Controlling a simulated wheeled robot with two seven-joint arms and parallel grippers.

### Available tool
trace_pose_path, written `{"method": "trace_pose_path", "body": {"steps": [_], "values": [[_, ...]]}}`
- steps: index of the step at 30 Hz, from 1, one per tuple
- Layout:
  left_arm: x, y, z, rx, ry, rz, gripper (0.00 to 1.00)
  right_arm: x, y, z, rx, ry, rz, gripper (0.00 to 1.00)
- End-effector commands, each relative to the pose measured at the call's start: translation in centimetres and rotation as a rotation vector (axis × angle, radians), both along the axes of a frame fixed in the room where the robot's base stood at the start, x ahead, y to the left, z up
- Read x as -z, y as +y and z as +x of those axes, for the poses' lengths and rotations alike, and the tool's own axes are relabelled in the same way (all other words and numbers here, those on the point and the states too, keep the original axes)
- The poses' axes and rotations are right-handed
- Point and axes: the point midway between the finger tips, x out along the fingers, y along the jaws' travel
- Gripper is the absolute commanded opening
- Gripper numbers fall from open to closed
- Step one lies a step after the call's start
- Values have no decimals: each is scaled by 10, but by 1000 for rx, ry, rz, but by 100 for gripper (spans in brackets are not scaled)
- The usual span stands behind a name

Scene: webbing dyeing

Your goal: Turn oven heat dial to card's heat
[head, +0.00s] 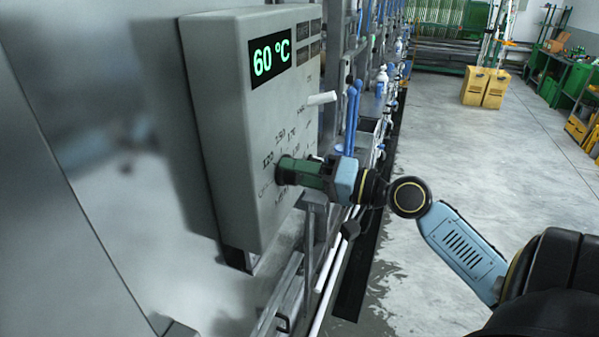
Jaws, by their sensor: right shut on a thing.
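The oven control box (218,120) is a pale grey panel on the left wall. Its display (271,60) reads 60 °C in green digits. The heat dial (283,171) is on the lower front of the box, with printed numbers around it, partly hidden by my gripper. My right gripper (292,171) reaches in from the right and is shut on the dial. A pale lever-like handle (322,98) sticks out of the panel above it. No card can be made out. My left gripper is not in view.
Machine frames with blue handles (354,100) and pipes run along the wall behind the box. The grey floor (470,150) on the right is open.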

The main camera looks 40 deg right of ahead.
Motion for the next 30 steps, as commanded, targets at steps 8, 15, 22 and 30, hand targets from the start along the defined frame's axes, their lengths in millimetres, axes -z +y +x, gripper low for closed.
{"method": "trace_pose_path", "body": {"steps": [8,15,22,30], "values": [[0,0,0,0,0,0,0,0,0,0,-1,2,3,64],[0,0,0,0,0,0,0,0,0,0,0,1,2,68],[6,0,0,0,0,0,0,3,-5,-8,2,2,2,68],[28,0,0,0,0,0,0,5,-24,-46,3,3,2,68]]}}
